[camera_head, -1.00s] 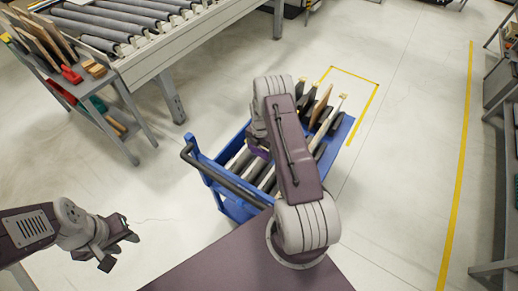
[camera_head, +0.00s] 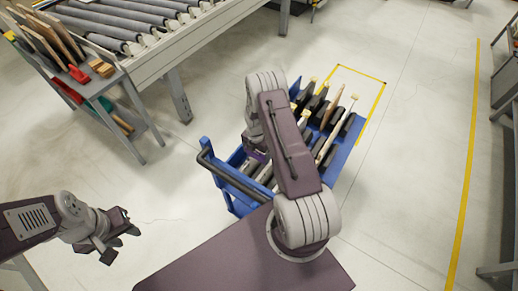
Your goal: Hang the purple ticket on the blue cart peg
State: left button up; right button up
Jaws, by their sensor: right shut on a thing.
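The blue cart (camera_head: 222,176) stands ahead of me with a dark push handle on its near left side. My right arm reaches over it and covers its middle. My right gripper (camera_head: 256,151) is mostly hidden by the arm at the cart's near left part. It is shut on the purple ticket (camera_head: 259,157), of which only a small purple bit shows beside the arm. The cart peg cannot be made out. My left gripper (camera_head: 123,240) is open and empty above the floor at lower left, apart from the cart.
Several boards and dark dividers (camera_head: 322,117) stand in the cart's far part. A roller conveyor (camera_head: 150,45) and a rack with boards and coloured tools (camera_head: 95,85) are at upper left. Floor between rack and cart is clear; yellow lines (camera_head: 467,165) mark the right.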

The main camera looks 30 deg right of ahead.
jog(key=shift+s+a, duration=0.2)
jog(key=shift+a, duration=0.15)
jog(key=s+a+f+p, duration=0.1)
jog(key=s+a, duration=0.1)
jog(key=a, duration=0.4)
jog(key=shift+s+f, duration=0.2)
jog(key=shift+a, duration=0.1)
dwell(0.5)
jog(key=o, duration=1.1)
jog(key=shift+c, duration=0.2)
notch_tip(320, 180, up, 9)
jog(key=shift+s+a+r+b, duration=0.1)
jog(key=shift+b, duration=0.2)
